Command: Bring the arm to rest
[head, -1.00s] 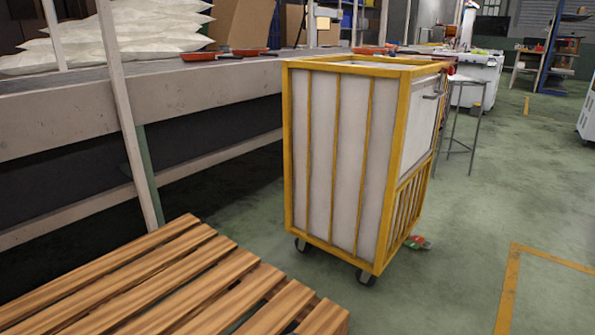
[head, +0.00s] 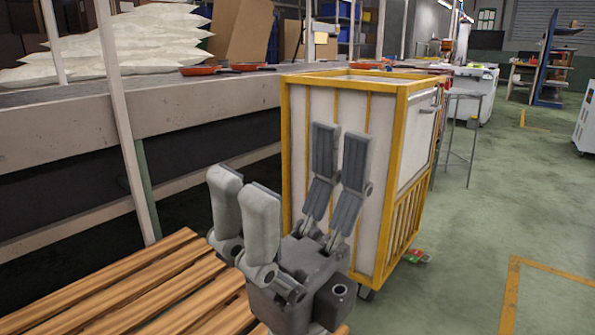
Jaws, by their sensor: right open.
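My right gripper (head: 290,165) is raised at the bottom middle of the head view, fingers pointing up. Its fingers are spread wide apart, with nothing between them. It shows in front of the white cart with a yellow frame (head: 384,190) and hides part of that cart's lower front. It also covers part of the wooden pallet (head: 130,280). I cannot tell whether it touches either one. My left gripper is not in view.
The conveyor (head: 190,107) runs along the left, with red pans (head: 205,71) on it and white sacks (head: 125,48) behind. A grey stool (head: 462,95) stands behind the cart.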

